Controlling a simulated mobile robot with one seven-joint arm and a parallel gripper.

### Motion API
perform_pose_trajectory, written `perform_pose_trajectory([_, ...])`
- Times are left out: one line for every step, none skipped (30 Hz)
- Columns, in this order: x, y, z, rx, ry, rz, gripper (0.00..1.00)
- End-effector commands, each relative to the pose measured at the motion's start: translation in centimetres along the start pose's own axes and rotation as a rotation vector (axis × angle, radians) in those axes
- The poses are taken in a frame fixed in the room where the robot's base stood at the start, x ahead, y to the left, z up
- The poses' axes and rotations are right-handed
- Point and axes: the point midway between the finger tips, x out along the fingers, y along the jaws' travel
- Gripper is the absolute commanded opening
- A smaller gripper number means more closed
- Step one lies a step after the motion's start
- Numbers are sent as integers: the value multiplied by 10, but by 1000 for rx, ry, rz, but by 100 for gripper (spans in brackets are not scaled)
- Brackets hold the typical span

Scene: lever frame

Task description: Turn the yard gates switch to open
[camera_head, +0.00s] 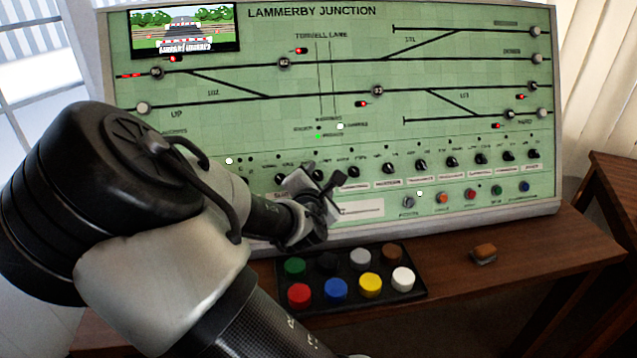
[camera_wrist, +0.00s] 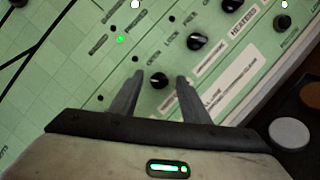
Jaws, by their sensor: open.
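The green control panel (camera_head: 250,130) carries a row of black rotary knobs along its lower part. My gripper (camera_head: 322,190) is open at this row, left of the panel's middle. In the wrist view, my gripper's fingertips (camera_wrist: 160,78) lie on either side of one black knob (camera_wrist: 159,82), with a gap on each side. It shows a light pointer mark. Small words, apparently including "lock", are printed near the knobs. I cannot read a yard gates label, so I cannot tell for certain which knob is that switch. In the head view, my arm hides the panel's lower left.
More black knobs (camera_head: 421,164) continue to the right, close beside my gripper. Coloured buttons (camera_head: 470,195) sit below them. A black box of large coloured buttons (camera_head: 320,277) stands on the wooden desk (camera_head: 545,245) before the panel. A small brown object (camera_head: 484,252) lies right of it.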

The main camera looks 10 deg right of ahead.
Motion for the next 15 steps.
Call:
perform_pose_trajectory([2,0,0,0,0,0,42])
perform_pose_trajectory([2,0,0,0,0,0,42])
perform_pose_trajectory([2,0,0,0,0,0,42])
perform_pose_trajectory([2,0,0,0,0,0,42])
perform_pose_trajectory([2,0,0,0,1,0,42])
perform_pose_trajectory([2,0,0,0,0,1,42])
perform_pose_trajectory([2,0,0,0,0,1,42])
perform_pose_trajectory([2,0,0,0,0,0,42])
perform_pose_trajectory([2,0,0,0,0,1,39])
perform_pose_trajectory([2,0,0,0,0,1,34])
perform_pose_trajectory([2,0,0,0,0,1,29])
perform_pose_trajectory([2,0,0,0,0,1,22])
perform_pose_trajectory([2,0,0,0,0,1,17])
perform_pose_trajectory([2,0,0,0,0,0,12])
perform_pose_trajectory([2,0,0,0,0,0,5])
